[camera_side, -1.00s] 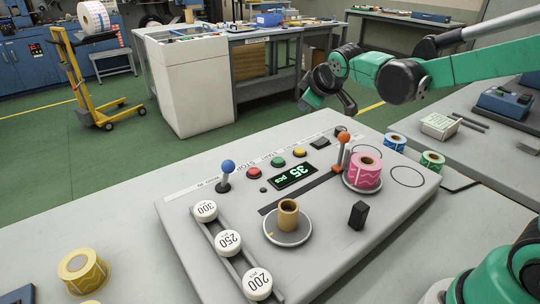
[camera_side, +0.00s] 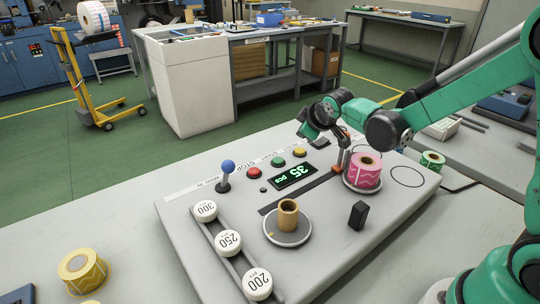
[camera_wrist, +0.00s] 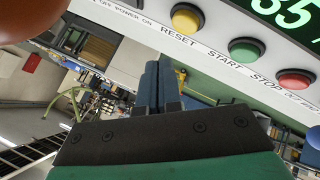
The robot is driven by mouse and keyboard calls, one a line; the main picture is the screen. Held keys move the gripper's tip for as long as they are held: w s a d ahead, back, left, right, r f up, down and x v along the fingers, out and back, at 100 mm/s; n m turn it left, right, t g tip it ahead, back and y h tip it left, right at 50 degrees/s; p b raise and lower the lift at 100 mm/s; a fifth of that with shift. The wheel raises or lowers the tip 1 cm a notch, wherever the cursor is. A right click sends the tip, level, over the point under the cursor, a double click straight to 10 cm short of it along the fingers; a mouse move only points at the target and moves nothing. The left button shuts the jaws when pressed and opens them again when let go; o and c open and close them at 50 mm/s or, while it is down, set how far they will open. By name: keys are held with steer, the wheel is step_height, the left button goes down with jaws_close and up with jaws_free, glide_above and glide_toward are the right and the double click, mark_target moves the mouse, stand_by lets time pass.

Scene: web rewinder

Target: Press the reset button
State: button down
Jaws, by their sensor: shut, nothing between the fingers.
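The reset button is the yellow round button (camera_side: 300,153) at the right end of a row on the grey console. In the wrist view, the yellow button (camera_wrist: 187,18) sits at the top by the RESET label. The green START button (camera_wrist: 246,49) and red STOP button (camera_wrist: 295,82) lie to its right. My gripper (camera_wrist: 157,85) is shut and empty, its dark fingers apart from the button.
The console carries a green "35 pcs" display (camera_side: 293,175), a blue-knobbed lever (camera_side: 227,171), a pink roll (camera_side: 365,173) and a cardboard core (camera_side: 288,214). A black switch (camera_side: 319,142) is right of the yellow button. The orange knob (camera_wrist: 25,30) looms close in the wrist view.

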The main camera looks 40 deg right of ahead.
mark_target(302, 151)
steer(key=shift+f, duration=1)
stand_by(1.3)
steer(key=shift+f, duration=0.4)
steer(key=shift+f, duration=0.4)
stand_by(0.6)
steer(key=shift+r, duration=0.85)
steer(key=shift+r, duration=2.5)
